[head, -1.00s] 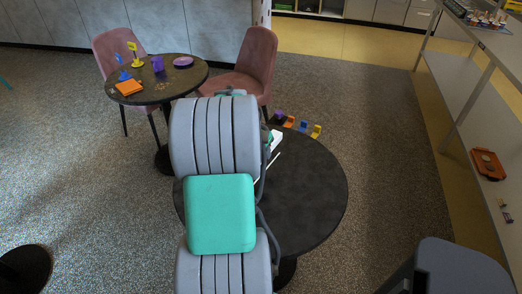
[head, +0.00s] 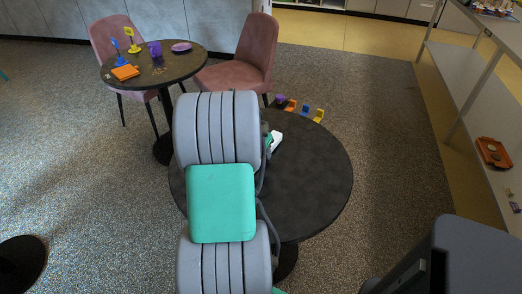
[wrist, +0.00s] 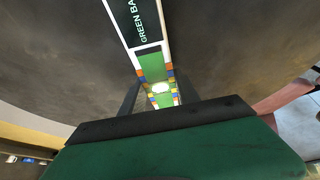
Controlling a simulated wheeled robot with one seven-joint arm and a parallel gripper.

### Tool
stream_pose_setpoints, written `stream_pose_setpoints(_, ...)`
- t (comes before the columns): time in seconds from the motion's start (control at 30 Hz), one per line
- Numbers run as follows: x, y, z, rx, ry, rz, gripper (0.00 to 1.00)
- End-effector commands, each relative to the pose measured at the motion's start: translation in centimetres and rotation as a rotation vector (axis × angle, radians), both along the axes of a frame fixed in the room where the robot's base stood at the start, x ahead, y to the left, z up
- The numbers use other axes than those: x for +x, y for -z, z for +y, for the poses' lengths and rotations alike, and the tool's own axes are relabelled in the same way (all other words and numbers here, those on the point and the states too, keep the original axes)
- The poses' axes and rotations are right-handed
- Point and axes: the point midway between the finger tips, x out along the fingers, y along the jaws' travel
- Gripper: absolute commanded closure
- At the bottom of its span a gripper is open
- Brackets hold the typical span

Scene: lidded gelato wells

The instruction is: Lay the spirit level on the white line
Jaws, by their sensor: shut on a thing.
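My gripper (wrist: 158,100) points down over the dark round table (head: 315,185). In the wrist view its two dark fingers are shut on a narrow white-edged bar, which I take for the spirit level (wrist: 150,65). The bar has a dark panel with the letters "GREEN BA", green parts, small coloured patches and a bright pale oval. Its far end is cut off by the frame. In the head view my arm hides most of the gripper, and a small white piece (head: 277,137) shows beside it. I cannot make out the white line now, nor whether the bar touches the table.
Small orange, blue and yellow pieces (head: 305,108) and a purple one stand at the table's far edge. A second round table (head: 165,75) with small items and two pink chairs (head: 250,55) are behind. A shelf with an orange tray (head: 493,152) is at right.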

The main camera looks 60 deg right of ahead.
Motion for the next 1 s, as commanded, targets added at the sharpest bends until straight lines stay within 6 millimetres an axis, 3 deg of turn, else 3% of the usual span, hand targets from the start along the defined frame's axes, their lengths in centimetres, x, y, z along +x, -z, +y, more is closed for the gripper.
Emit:
stream_pose_setpoints(0.5,0.01,0.51,-0.01,0.0,0.0,0.0,1.0)
stream_pose_setpoints(0.53,0.02,0.42,-0.01,0.0,0.0,0.0,0.6)
stream_pose_setpoints(0.8,0.01,0.43,0.01,0.0,0.0,0.0,0.38)
stream_pose_setpoints(1.0,-0.01,0.48,0.04,0.001,-0.001,0.001,0.37)
